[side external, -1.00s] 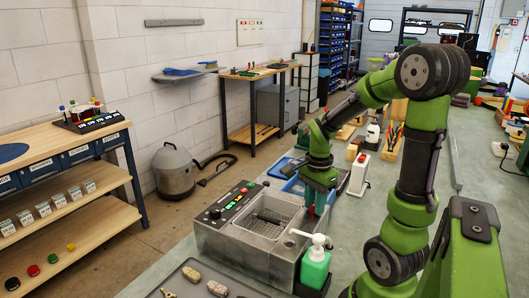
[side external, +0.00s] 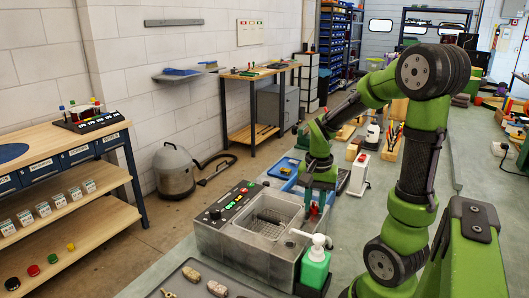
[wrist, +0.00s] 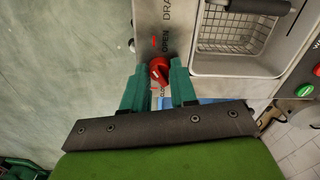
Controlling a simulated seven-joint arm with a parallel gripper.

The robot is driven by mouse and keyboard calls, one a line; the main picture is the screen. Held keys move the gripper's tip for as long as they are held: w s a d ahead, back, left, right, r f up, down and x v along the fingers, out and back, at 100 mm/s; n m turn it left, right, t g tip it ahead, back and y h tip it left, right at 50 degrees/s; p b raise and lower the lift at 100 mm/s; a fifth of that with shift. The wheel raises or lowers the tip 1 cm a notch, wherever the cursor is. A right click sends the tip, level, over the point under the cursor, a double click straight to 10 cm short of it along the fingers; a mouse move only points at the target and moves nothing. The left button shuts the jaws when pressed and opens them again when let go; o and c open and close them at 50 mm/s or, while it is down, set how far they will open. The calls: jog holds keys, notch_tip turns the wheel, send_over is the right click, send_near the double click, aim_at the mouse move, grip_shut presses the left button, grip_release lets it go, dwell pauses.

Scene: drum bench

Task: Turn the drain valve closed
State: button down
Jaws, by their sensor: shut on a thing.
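In the side view, my gripper (side external: 318,204) points down at the tank's right end, and the knob is mostly hidden by the fingers.
A wire basket (wrist: 236,37) with a dark handle is in the tank's basin, right of the valve. A green soap bottle (side external: 315,266) with a white pump stands close in front of the tank. A grey tray (side external: 190,270) with small parts lies at the front.

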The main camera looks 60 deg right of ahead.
aim_at(315, 203)
jog(key=n, duration=0.5)
jog(key=shift+n, duration=0.3)
jog(key=n, duration=0.5)
jog(key=shift+n, duration=0.3)
jog(key=c, duration=0.9)
grip_release()
notch_tip(315, 203, up, 17)
